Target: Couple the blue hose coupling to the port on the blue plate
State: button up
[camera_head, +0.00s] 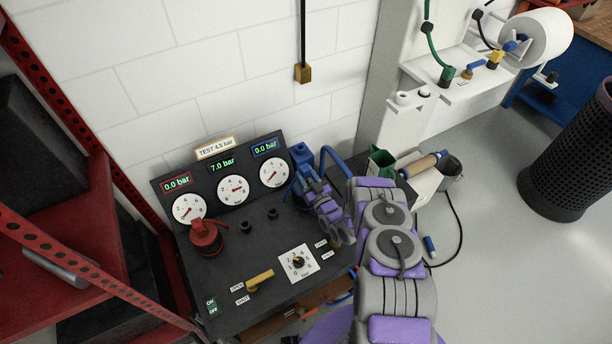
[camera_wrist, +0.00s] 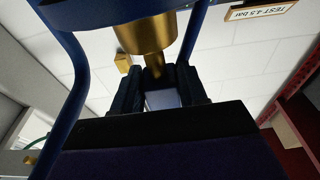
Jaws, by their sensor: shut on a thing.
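My gripper (camera_head: 312,186) is at the right side of the dark test panel (camera_head: 225,262), shut on the blue hose coupling (camera_head: 301,153). The coupling's blue top stands out beyond the fingers, and a blue hose (camera_head: 335,158) curves away to the right. In the wrist view, my gripper's dark fingers (camera_wrist: 160,92) are close together, with a brass fitting (camera_wrist: 147,34) in front of them and blue hose (camera_wrist: 72,95) arching at the left. I cannot make out the blue plate or its port. My gripper and arm cover the panel's right side.
The panel carries three gauges (camera_head: 232,189); the right display, blue-framed, reads 0.0 bar. A red coupling (camera_head: 206,236) stands at the left, beside two small dark knobs (camera_head: 258,220). A yellow lever (camera_head: 260,280) and dial (camera_head: 298,262) are nearer. Red shelving (camera_head: 60,245) borders the left.

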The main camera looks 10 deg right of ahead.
jog(key=shift+f+b, duration=0.6)
jog(key=shift+f, duration=0.95)
jog(key=o, duration=1.3)
jog(key=shift+f, duration=0.1)
jog(key=shift+s, duration=0.15)
jog(key=p+v, duration=0.1)
jog(key=v, duration=0.6)
jog(key=shift+s+d, duration=0.1)
jog(key=shift+f, duration=0.1)
